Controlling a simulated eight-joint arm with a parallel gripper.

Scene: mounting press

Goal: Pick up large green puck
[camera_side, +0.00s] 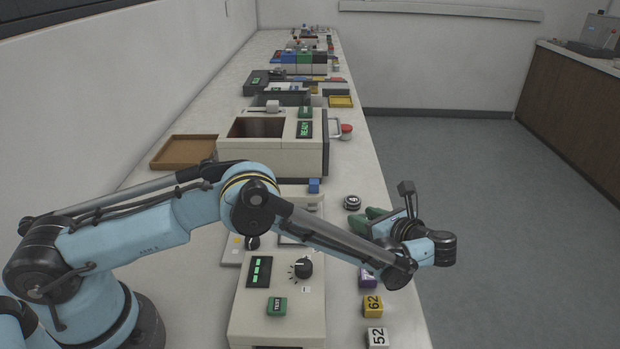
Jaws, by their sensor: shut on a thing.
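My gripper (382,224) is over the right edge of the bench, beyond my forearm. It is shut on a green piece, the large green puck (358,224), whose dark green side shows to the left of the jaws. Another patch of green (375,212) shows just right of it; I cannot tell whether it is the same puck. My wrist hides the jaws' contact and most of the puck. I cannot tell how far the puck is above the bench.
A black round piece with a white mark (352,202) lies just behind the gripper. Purple (368,280), yellow (373,306) and white (377,338) numbered blocks line the front right. A control box (278,300) stands left of them. The press (270,150) stands behind, with a brown tray (184,152).

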